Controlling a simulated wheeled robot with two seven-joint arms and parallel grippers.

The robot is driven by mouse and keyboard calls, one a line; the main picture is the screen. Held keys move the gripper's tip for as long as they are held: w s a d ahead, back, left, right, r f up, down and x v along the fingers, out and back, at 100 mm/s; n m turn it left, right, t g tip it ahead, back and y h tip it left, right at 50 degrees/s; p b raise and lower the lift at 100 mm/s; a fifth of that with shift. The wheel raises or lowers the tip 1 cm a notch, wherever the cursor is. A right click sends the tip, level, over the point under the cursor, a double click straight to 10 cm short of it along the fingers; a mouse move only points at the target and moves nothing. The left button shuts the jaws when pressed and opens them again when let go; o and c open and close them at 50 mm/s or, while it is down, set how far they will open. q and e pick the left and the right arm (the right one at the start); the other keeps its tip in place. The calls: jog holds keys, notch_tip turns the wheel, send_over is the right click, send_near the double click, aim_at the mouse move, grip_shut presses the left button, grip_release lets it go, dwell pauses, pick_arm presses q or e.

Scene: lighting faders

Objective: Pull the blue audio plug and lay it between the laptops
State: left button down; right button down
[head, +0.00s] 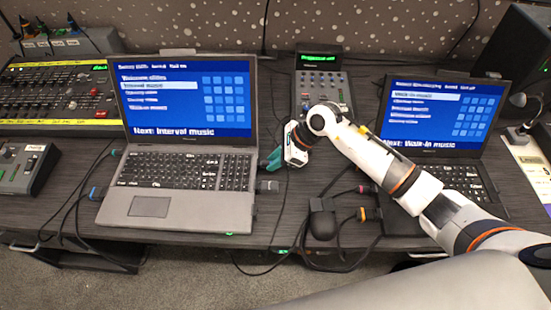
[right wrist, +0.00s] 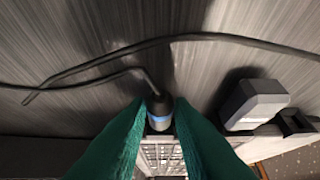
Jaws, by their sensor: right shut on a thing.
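The left laptop (head: 178,205) is open and lit, and the right laptop (head: 468,180) stands open behind my right arm. My right gripper (head: 272,160), with teal fingers, is at the right edge of the left laptop. In the right wrist view its fingers are shut on a dark plug with a blue band, the blue audio plug (right wrist: 160,112). A dark cable leaves the plug's back end. The plug's front end points to the laptop side; I cannot tell if it is still in the socket. The fingers hide the plug in the head view. My left gripper is out of view.
A grey connector (right wrist: 255,103) sits beside the held plug at the laptop's edge. Between the laptops are a black mouse-like object (head: 322,220), an orange-ringed plug (head: 362,214) and loose cables. A small keypad device (head: 322,82) stands behind. Some desk between the laptops is bare.

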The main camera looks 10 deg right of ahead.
jog(key=shift+d, duration=0.15)
jog(key=shift+s+d, duration=0.2)
jog(key=shift+d, duration=0.5)
jog(key=shift+s+d, duration=0.25)
jog(key=shift+d, duration=0.45)
jog(key=shift+s+d, duration=0.2)
jog(key=shift+d, duration=0.5)
